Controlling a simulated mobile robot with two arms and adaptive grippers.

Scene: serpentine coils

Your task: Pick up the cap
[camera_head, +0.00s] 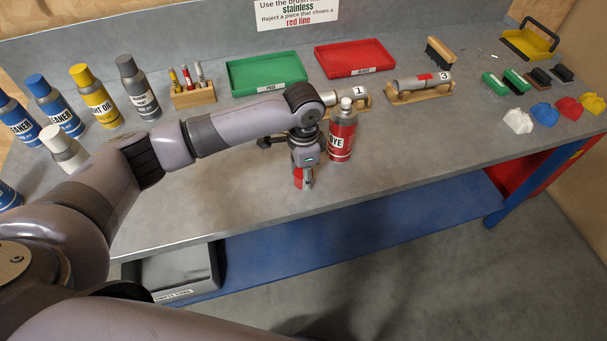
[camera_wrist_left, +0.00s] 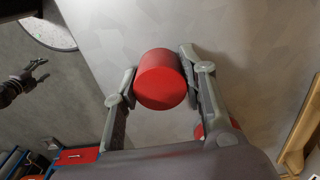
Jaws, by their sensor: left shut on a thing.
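The red cap (camera_wrist_left: 160,80) is a plain cylinder between the two fingers of my left gripper (camera_wrist_left: 158,84) in the left wrist view. The fingers are shut on its sides. In the head view my left gripper (camera_head: 303,178) points down near the bench's front edge, with a bit of red showing at its fingers. I cannot tell whether the cap touches the bench. The red DYE can (camera_head: 341,138) stands upright just right of the gripper, its grey top bare. My right gripper (camera_wrist_left: 38,72) shows small at the left of the left wrist view, its fingers apart and empty.
Green (camera_head: 266,74) and red (camera_head: 354,58) trays lie at the back. Several spray cans (camera_head: 95,95) and a marker block (camera_head: 194,96) stand left.

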